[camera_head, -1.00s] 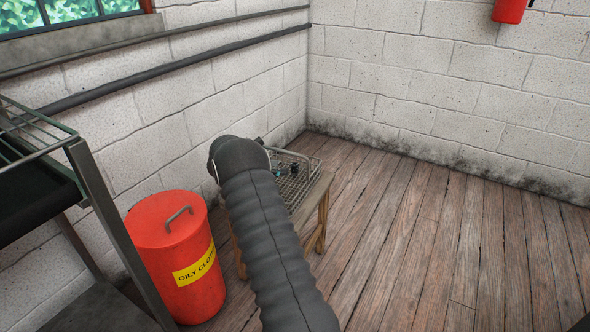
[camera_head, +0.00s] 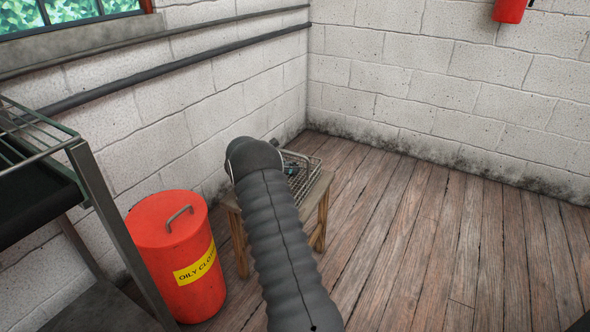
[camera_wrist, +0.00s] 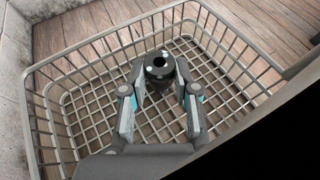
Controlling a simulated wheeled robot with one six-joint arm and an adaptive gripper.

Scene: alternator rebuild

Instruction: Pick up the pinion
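The pinion (camera_wrist: 160,66) is a dark, short cylinder with a round hole in its top. It shows in the wrist view, upright in a wire basket (camera_wrist: 88,50). My gripper (camera_wrist: 161,72) is over the basket with its two fingers apart, one on each side of the pinion. The gripper looks open; I cannot tell whether either fingertip touches the pinion. In the head view my arm hides the pinion, and only part of the basket (camera_head: 308,178) shows beyond it.
The basket stands on a small wooden stool (camera_head: 322,215) near the wall corner. A red oily-cloths bin (camera_head: 165,262) is left of it. A metal rack (camera_head: 95,190) stands at far left. The plank floor (camera_head: 430,240) to the right is clear.

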